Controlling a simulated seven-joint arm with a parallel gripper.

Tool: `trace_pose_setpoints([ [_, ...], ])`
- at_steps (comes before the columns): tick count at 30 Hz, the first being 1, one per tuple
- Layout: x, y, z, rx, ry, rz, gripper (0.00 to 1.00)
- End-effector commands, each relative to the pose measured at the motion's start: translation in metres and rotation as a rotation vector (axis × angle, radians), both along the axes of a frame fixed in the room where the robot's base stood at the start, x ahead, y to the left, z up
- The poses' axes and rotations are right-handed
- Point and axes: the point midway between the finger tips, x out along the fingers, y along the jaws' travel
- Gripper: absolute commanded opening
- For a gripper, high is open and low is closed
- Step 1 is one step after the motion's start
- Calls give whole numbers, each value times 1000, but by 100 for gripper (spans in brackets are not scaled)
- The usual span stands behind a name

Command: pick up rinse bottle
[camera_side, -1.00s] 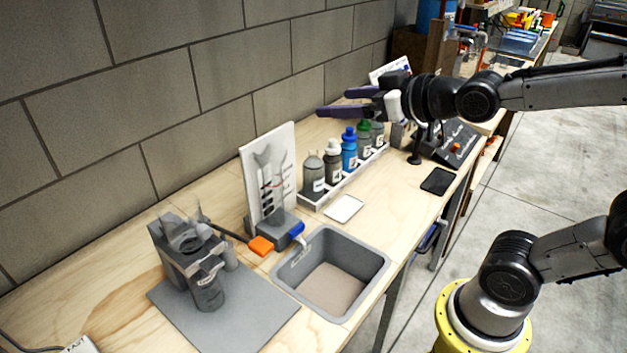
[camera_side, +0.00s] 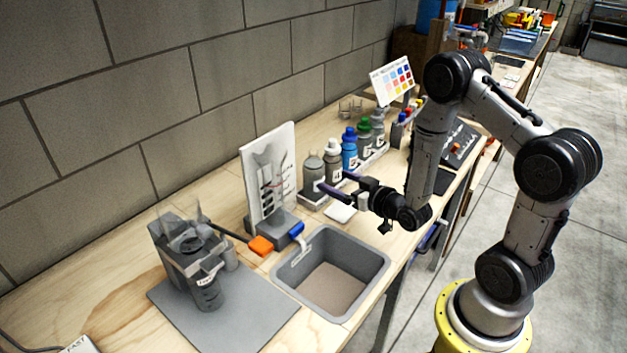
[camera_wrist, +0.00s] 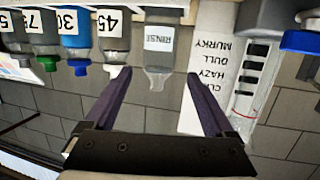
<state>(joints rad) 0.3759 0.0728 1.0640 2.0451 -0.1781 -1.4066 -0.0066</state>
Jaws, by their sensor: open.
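The rinse bottle (camera_side: 313,168) is grey and stands upright at the near end of the white bottle rack (camera_side: 325,196). In the wrist view, where things appear upside down, the rinse bottle (camera_wrist: 158,58) shows its RINSE label and clear narrow top. My gripper (camera_side: 335,182) is open, low and level in front of the bottle. In the wrist view my gripper (camera_wrist: 157,76) has its two purple fingers either side of the bottle's line, with nothing held. One finger overlaps the lower bottle in the side view; I cannot tell whether it touches.
Several numbered bottles stand in a row beyond it, the nearest being a white-capped bottle (camera_side: 333,160). A white turbidity board (camera_side: 270,175) stands to the left. A grey sink basin (camera_side: 372,278) is in front. A white card (camera_side: 341,214) lies below my gripper.

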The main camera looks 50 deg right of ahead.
Motion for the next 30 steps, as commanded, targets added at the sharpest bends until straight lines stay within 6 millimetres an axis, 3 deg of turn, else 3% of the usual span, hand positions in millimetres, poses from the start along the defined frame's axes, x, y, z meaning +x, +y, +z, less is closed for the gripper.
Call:
trace_pose_setpoints([
  [12, 68, -13, -13, -2, -4, 1, 88],
  [20, 85, -17, -17, -1, -3, 1, 88],
  [30, 124, -26, -27, -2, -4, 1, 88],
])
